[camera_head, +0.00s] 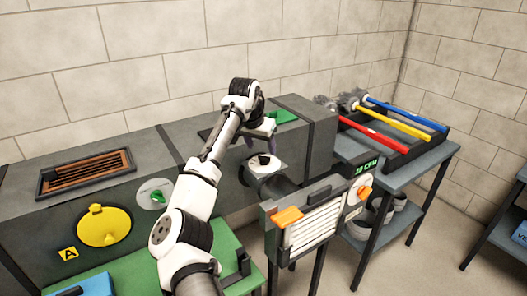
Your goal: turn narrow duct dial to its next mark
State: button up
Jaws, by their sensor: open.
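My gripper (263,140) is at the end of the white arm, pointing down in front of the grey duct. It is open and seems empty, though the arm partly hides it. Just below it, apart as far as I can tell, is a small white dial (257,168) with a dark knob, on top of a narrow round dark duct (273,185). This looks like the narrow duct dial; its marks are too small to read. Other dials are a white one with a green knob (155,195), a yellow one (104,227) beside a yellow A tag, and one with an orange knob (364,192).
A louvred unit (313,230) with an orange handle stands right of the narrow duct. Brushes with red, yellow and blue handles lie on a right-hand table (428,155). A green mat (130,277) lies below the large duct (45,220).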

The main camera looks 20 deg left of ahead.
aim_at(264, 157)
jog(key=x, duration=0.5)
jog(key=shift+p, duration=0.4)
jog(key=shift+r, duration=0.1)
jog(key=c, duration=1)
